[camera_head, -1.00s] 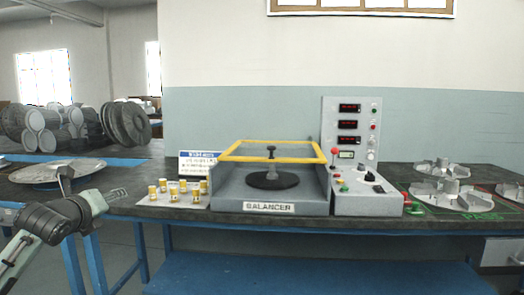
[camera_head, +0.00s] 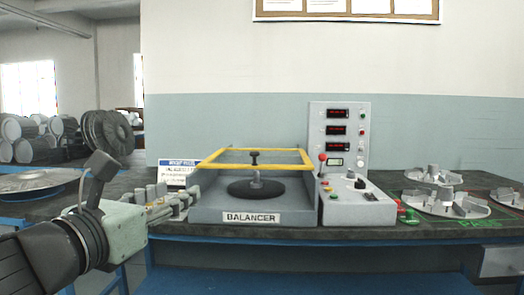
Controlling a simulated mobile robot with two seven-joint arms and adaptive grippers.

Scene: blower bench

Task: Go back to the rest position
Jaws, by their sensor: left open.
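My left gripper (camera_head: 178,204) reaches in from the left on its dark and pale green arm. It is open, with nothing seen between its fingers. It is in front of the spot just left of the balancer (camera_head: 207,209), and hides most of what stands there. The balancer is a grey box with a yellow frame (camera_head: 252,167) and a dark round plate (camera_head: 264,189) with a black knob on a post. My right gripper is not in view.
A control panel (camera_head: 338,140) with red displays stands right of the balancer. Pale finned impeller discs (camera_head: 447,203) lie on the bench at the right, near a green PASS mark. A large metal disc (camera_head: 35,181) lies at the left. A small sign (camera_head: 182,172) stands behind my left gripper.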

